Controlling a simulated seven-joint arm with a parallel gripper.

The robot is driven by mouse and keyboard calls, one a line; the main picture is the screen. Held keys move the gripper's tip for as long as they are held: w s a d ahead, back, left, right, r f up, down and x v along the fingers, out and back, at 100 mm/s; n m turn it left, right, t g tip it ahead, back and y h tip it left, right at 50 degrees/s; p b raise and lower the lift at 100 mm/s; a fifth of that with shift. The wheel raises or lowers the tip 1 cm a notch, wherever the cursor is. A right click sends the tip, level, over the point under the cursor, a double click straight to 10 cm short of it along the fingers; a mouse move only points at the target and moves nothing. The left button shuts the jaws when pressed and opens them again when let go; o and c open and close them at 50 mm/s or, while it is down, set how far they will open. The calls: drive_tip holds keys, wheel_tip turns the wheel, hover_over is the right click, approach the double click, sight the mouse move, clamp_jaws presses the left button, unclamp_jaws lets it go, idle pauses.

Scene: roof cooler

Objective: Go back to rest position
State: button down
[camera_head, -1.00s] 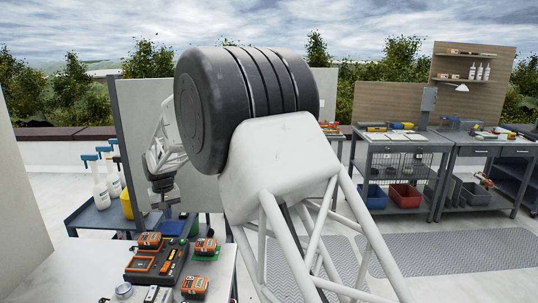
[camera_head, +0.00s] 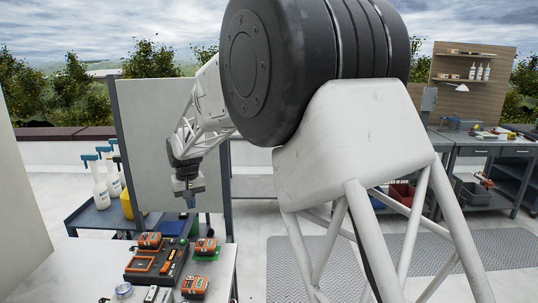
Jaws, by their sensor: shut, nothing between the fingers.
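My gripper (camera_head: 190,201) is in the head view, left of the middle, pointing down. It hangs in the air above the far right part of the white table (camera_head: 222,282) and in front of the grey panel. Its fingers are together and nothing shows between them. My arm's large black joint and white links fill the middle and right of the view and hide part of the background.
On the white table are a black tray with orange-and-black devices (camera_head: 155,266), more orange devices on green pads (camera_head: 206,246) and a tape roll (camera_head: 124,291). A blue cart (camera_head: 85,217) with spray bottles (camera_head: 100,190) stands behind left. A grey panel (camera_head: 150,150) stands behind my gripper. Workbenches (camera_head: 480,150) are at the right.

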drive_tip(key=s+d+r+m, duration=0.1)
drive_tip(key=s+d+r, duration=0.4)
drive_tip(key=d, duration=0.4)
drive_tip(key=s+d+r+m+t, duration=0.1)
drive_tip(key=s+d+r, duration=0.1)
drive_tip(key=s+d, duration=0.65)
drive_tip(key=s+d+r+m, duration=0.1)
drive_tip(key=s+d+r, duration=0.35)
drive_tip(key=d, duration=0.65)
drive_tip(key=s+d+f, duration=0.2)
drive_tip(key=s+d, duration=0.3)
drive_tip(key=s, duration=0.4)
drive_tip(key=s+d+f+m, duration=0.1)
drive_tip(key=s+d+f, duration=0.1)
drive_tip(key=s+d, duration=0.3)
drive_tip(key=s+d+f+m+t, duration=0.1)
drive_tip(key=s+d, duration=0.4)
drive_tip(key=s, duration=0.8)
drive_tip(key=shift+s+d+f, duration=0.2)
drive_tip(key=shift+s+f, duration=0.2)
drive_tip(key=shift+f, duration=0.25)
